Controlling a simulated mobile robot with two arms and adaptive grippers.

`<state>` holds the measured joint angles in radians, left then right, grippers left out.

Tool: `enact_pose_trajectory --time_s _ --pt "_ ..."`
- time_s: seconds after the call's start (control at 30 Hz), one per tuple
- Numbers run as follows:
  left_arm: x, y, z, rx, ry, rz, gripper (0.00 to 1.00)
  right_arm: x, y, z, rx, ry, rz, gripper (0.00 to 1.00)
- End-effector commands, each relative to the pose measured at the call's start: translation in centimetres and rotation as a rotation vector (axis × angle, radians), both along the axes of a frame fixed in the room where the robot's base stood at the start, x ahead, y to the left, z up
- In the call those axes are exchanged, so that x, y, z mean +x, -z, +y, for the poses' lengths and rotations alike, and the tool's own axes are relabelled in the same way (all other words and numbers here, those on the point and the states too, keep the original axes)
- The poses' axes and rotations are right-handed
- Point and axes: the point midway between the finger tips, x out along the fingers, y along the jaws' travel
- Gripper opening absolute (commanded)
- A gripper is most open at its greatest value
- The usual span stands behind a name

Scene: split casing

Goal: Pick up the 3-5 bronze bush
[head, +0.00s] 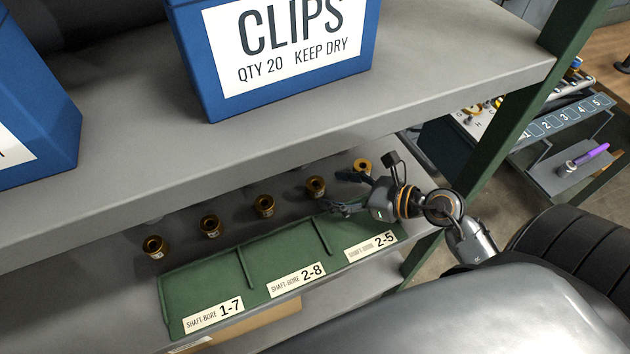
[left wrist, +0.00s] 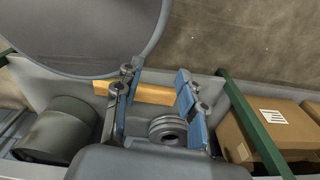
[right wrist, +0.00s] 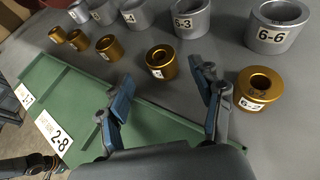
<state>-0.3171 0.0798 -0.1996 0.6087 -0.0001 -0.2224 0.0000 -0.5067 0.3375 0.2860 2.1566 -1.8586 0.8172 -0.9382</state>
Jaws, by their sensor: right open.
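Several bronze bushes stand in a row on the lower shelf. In the head view they run from the left one (head: 155,246) to the right one (head: 362,166). I cannot read 3-5 on any of them. My right gripper (head: 345,192) is open and empty near the right end of the row. In the right wrist view one bronze bush (right wrist: 162,62) lies ahead of the gap between its fingers (right wrist: 168,88), apart from them. Another bronze bush (right wrist: 259,87), its label only partly legible, stands right of the right finger. My left gripper (left wrist: 157,88) is open, away from the bushes.
A green tray (head: 215,272) with shaft-bore labels 1-7, 2-8 and 2-5 lies in front of the row. Larger silver bushes (right wrist: 192,20) stand behind. The upper shelf (head: 450,62) with a blue clips bin (head: 190,50) overhangs them. A cardboard box (left wrist: 285,135) shows in the left wrist view.

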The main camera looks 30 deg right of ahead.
Motion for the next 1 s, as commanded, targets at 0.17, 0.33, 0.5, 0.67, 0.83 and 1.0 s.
enact_pose_trajectory --time_s 0.17,0.33,0.5,0.67,0.83,1.0 --pt "1.5 -0.6 -0.1 -0.002 0.0 -0.021 0.4 0.9 0.3 0.7 0.001 -0.001 -0.001 0.66" --pt "3.3 -2.2 -0.3 -0.006 0.001 -0.05 0.4 2.7 0.8 1.6 0.004 0.001 -0.001 0.66" --pt "3.0 -2.9 -0.3 -0.006 0.001 -0.045 0.4 4.4 1.9 2.7 0.003 0.001 0.0 0.66" --pt "2.3 -2.9 -0.2 -0.004 0.001 -0.035 0.4 4.9 2.4 3.1 0.0 -0.001 0.0 0.66" --pt "1.9 -2.8 -0.2 -0.003 0.001 -0.029 0.4 4.8 2.4 3.1 0.0 -0.001 0.0 0.64" --pt "1.9 -2.8 -0.2 -0.003 0.001 -0.027 0.4 4.8 2.4 3.1 0.0 -0.001 0.0 0.29"
